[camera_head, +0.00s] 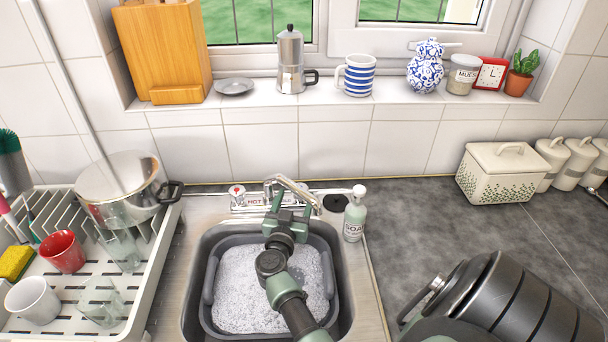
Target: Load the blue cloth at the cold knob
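One gripper of mine (289,208), which I take to be the right, reaches up from the bottom over the sink to the tap. Its fingers are small and overlap the spout, so I cannot tell whether they are open or shut. The metal tap spout (298,189) curves over the sink's back edge. A red-marked knob (237,193) stands left of it, beside a plate reading HOT. The cold knob is not clear; the spout and gripper cover the area right of that plate. I see no blue cloth. My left gripper is out of view.
A grey basin of suds (236,290) sits in the sink. A soap bottle (354,215) stands close right of the tap. A dish rack (150,297) with a pot, cups and glasses is left.

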